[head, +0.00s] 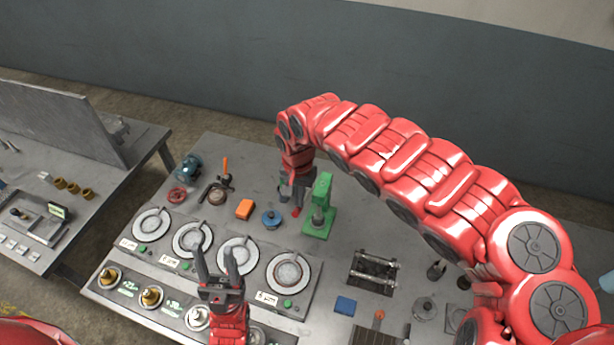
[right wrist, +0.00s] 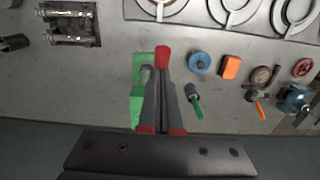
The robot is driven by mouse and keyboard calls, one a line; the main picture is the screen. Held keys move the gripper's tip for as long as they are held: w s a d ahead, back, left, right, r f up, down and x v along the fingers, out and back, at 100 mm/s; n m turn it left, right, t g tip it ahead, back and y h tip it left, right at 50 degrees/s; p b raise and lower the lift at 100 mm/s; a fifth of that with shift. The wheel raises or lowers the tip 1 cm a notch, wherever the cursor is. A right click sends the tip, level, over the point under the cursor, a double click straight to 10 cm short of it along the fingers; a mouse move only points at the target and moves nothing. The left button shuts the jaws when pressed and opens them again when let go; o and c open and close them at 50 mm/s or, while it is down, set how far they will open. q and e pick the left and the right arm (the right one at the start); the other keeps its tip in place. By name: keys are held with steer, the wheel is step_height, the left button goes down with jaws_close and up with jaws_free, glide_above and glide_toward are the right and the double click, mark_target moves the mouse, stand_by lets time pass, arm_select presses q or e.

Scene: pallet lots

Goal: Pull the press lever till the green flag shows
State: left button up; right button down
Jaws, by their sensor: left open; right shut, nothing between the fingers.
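The green press (head: 321,207) stands upright on the bench; it also shows in the right wrist view (right wrist: 138,88), left of my fingers. A red knob (right wrist: 162,55), apparently the lever's end, is at my right fingertips; it also shows in the head view (head: 296,212). My right gripper (head: 297,195) is shut and empty beside the press, its fingers against or just above the knob; I cannot tell if they touch. The rest of the lever is hidden by the fingers. I see no raised green flag. My left gripper (head: 220,258) is open and empty above the front dials.
A blue spool (head: 271,219), an orange block (head: 244,209) and a green-handled tool (right wrist: 196,104) lie near the press. Several round dials (head: 290,272) line the front. A metal fixture (head: 372,270) stands at right.

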steer(key=shift+f, duration=0.1)
steer(key=shift+s+a+f, duration=0.2)
steer(key=shift+s+f, duration=0.25)
steer(key=shift+f, duration=0.2)
steer(key=shift+s+f, duration=0.1)
